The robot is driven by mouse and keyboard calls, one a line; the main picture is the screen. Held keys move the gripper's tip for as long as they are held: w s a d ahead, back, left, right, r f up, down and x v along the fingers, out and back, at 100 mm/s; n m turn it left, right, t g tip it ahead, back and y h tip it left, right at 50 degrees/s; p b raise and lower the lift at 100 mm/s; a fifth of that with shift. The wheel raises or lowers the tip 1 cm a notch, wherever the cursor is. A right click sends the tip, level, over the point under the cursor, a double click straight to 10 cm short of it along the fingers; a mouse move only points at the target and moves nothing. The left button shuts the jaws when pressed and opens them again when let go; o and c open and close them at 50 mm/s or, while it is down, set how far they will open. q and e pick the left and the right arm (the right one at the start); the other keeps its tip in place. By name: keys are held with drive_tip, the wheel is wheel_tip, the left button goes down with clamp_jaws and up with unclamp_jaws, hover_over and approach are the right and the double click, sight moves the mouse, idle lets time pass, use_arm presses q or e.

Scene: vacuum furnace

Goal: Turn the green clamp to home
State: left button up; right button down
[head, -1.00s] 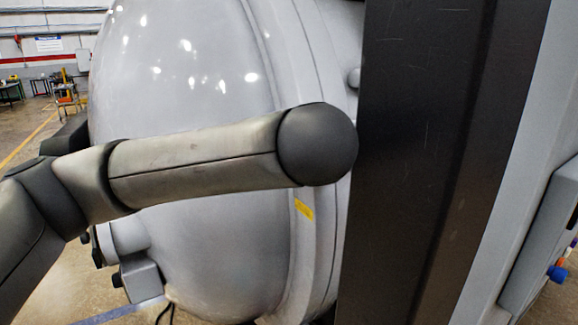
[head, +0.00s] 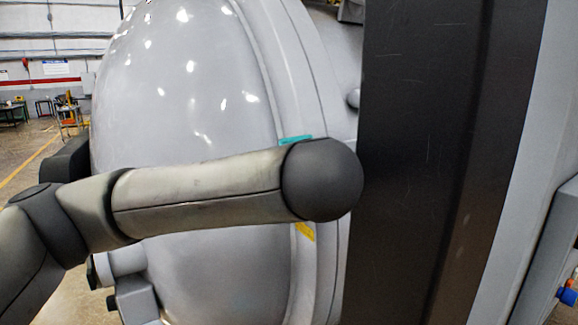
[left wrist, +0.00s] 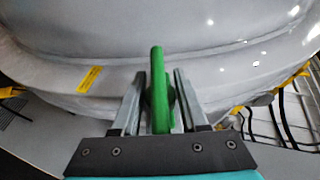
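The green clamp (left wrist: 158,90) shows in the left wrist view as an upright green handle at the rim of the grey furnace door. My left gripper (left wrist: 160,74) has one finger on each side of the handle, with narrow gaps visible, so it looks open around it. In the head view my left arm crosses the picture and its round joint covers part of the door rim. A teal sliver (head: 296,140) above that joint may be part of my left gripper. The clamp cannot be made out there. My right gripper is in neither view.
The big domed grey door (head: 200,100) fills the middle left. A tall dark panel (head: 430,160) stands close to the right of my arm. A yellow label (head: 305,231) sits on the door rim. Cables (left wrist: 285,120) hang at the right in the left wrist view.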

use_arm(q)
drive_tip(key=shift+s, duration=0.15)
drive_tip(key=v, duration=0.3)
drive_tip(key=shift+r, duration=0.15)
drive_tip(key=shift+v, duration=0.95)
drive_tip(key=b+v, duration=0.3)
drive_tip(key=v, duration=0.7)
